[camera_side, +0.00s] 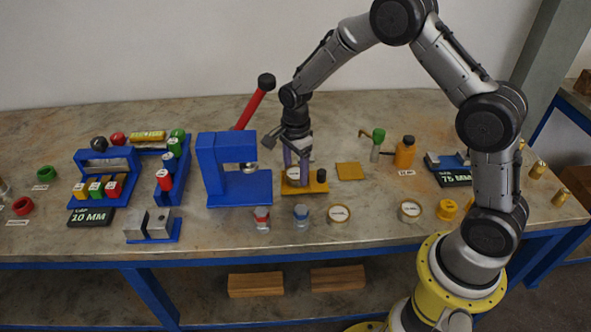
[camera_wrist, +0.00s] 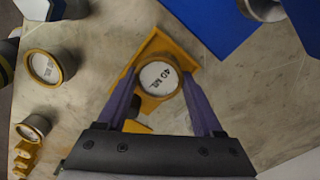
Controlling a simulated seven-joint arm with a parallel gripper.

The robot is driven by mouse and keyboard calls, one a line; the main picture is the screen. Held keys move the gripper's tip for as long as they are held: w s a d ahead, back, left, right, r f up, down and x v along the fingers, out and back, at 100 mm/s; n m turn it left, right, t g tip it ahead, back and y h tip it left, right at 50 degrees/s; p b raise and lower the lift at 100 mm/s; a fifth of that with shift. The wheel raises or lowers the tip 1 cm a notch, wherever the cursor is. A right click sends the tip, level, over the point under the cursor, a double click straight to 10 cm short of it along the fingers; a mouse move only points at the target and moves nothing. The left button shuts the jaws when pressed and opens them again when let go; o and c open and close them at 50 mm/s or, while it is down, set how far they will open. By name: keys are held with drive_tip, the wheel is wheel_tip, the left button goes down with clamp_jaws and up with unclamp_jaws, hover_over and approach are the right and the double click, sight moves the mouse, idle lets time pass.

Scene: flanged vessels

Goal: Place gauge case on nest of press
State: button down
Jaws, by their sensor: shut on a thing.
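A round gauge case (camera_wrist: 159,78) with a silver-brass rim and a white face marked "40 ML" is between the two purple fingers of my gripper (camera_wrist: 160,88). In the side view, my gripper (camera_side: 298,168) points down and is shut on this case (camera_side: 293,174), over a yellow holder (camera_side: 310,191). I cannot tell whether the case touches the holder. The blue press (camera_side: 212,165) stands just left of my gripper, with a red lever up and a flat blue base (camera_side: 250,193). Its nest cannot be made out clearly.
Two similar round cases (camera_side: 339,214) (camera_side: 410,210) stand at the front right. A red-topped part (camera_side: 262,218) and a blue-grey part (camera_side: 301,216) stand in front of the press. An orange bottle (camera_side: 405,152) and a yellow square (camera_side: 350,171) are to the right.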

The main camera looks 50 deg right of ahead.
drive_tip(key=shift+f, duration=0.15)
drive_tip(key=shift+c, duration=0.2)
unclamp_jaws()
